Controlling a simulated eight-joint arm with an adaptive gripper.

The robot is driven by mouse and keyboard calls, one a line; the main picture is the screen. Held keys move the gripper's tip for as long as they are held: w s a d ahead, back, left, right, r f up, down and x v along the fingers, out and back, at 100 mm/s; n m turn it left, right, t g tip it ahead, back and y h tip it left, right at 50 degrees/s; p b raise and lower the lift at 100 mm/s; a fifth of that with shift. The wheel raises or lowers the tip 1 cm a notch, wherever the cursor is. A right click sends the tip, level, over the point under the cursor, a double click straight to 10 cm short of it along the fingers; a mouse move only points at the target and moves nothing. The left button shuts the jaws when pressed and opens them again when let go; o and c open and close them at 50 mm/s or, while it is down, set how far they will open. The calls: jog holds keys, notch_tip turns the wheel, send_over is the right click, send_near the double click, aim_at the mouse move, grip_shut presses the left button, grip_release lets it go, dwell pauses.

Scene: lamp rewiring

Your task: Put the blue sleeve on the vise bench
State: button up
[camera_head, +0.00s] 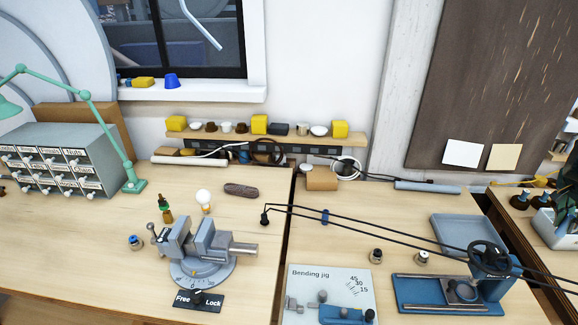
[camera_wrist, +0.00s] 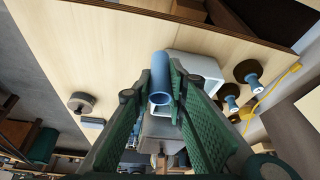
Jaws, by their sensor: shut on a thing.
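In the wrist view a blue sleeve (camera_wrist: 161,72), an open-ended tube, sits between the green fingers of my gripper (camera_wrist: 160,88). The gripper is shut on it, with its open end facing the camera. Pale wood lies behind it; I cannot tell its height above that surface. My gripper and the held sleeve do not show in the head view.
A green lamp (camera_head: 110,125) and drawer cabinet (camera_head: 55,160) are at the left. The bench's front left is clear. A bending jig (camera_head: 330,290) occupies the neighbouring bench.

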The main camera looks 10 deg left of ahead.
jog(key=w+a+r+n+t+y+p, duration=0.1)
jog(key=w+a+n, duration=0.4)
jog(key=a, duration=1.3)
jog(key=w+a+t+p, duration=0.1)
jog(key=w+a, duration=0.8)
jog(key=a, duration=0.9)
jog(key=w+a+r+n+t+y+p, duration=0.2)
jog(key=w+a, duration=0.5)
jog(key=a, duration=1.2)
jog(key=s+a+n+p, duration=0.1)
jog(key=s+a+n, duration=0.1)
jog(key=a, duration=1.2)
jog(key=s+a+n+p, duration=0.1)
jog(key=s+a+n, duration=0.2)
jog(key=a, duration=1.1)
jog(key=s+a+n, duration=0.1)
jog(key=s+a, duration=0.3)
jog(key=a, duration=0.4)
jog(key=s+a+n+y, duration=0.1)
jog(key=s+a, duration=0.3)
jog(key=a, duration=0.4)
jog(key=s+a+r+n+p, duration=0.1)
jog(key=s+a, duration=0.3)
jog(key=a, duration=0.4)
jog(key=shift+s+a+n, duration=0.15)
jog(key=shift+s+n, duration=0.15)
jog(key=shift+s, duration=0.1)
jog(key=shift+f, duration=3.1)
